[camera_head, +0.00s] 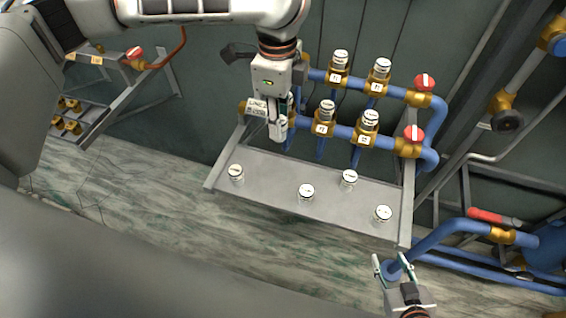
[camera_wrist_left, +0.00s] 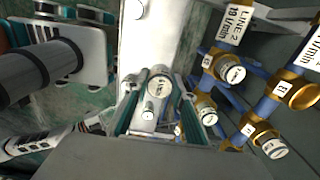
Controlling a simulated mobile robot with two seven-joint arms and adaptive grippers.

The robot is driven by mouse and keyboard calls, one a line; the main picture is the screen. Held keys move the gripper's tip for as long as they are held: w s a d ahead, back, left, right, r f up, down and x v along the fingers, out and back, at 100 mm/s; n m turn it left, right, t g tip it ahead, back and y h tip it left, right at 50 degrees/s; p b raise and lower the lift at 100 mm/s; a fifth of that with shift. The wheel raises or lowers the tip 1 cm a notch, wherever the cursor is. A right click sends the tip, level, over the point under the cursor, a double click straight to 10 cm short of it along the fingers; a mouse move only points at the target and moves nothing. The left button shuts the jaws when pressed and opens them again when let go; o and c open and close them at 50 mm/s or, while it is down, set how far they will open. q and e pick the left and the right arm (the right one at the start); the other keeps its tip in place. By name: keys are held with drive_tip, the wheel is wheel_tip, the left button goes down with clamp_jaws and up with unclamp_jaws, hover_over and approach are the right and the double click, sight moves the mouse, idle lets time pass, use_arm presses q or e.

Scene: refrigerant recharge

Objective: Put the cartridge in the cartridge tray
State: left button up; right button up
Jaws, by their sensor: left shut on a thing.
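My left gripper (camera_head: 279,130) hangs above the back edge of the grey tray (camera_head: 265,180), beside the blue pipes. In the left wrist view its fingers (camera_wrist_left: 157,105) are closed around a cartridge with a pale round labelled end (camera_wrist_left: 160,86). In the head view the gripper mostly hides this cartridge. Several white-capped cartridges, one at the tray's left (camera_head: 236,173), stand apart on the tray. The tray also shows as a pale strip in the left wrist view (camera_wrist_left: 165,45). My right gripper (camera_head: 394,268) is open, beyond the tray's front right corner, with a blue pipe seen between its fingers.
Blue pipes (camera_head: 385,90) with brass fittings, white-capped cylinders and red-handled valves (camera_head: 425,82) stand behind the tray. A rack (camera_head: 95,115) with brass fittings is at the left. More blue piping with a red lever (camera_head: 493,217) is at the right. The floor left of the tray is clear.

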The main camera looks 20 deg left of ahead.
use_arm(q)
drive_tip(key=shift+f+b, duration=1.4)
drive_tip(key=shift+f, duration=5.2)
drive_tip(key=shift+r, duration=0.1)
use_arm(e)
drive_tip(key=f, duration=0.3)
drive_tip(key=shift+s+f, duration=0.35)
drive_tip(key=shift+s, duration=0.05)
drive_tip(key=shift+r, duration=0.15)
use_arm(q)
drive_tip(key=o, duration=1.2)
drive_tip(key=shift+c, duration=0.2)
drive_tip(key=shift+s, duration=0.1)
use_arm(e)
drive_tip(key=shift+s+f, duration=0.1)
drive_tip(key=shift+f, duration=0.1)
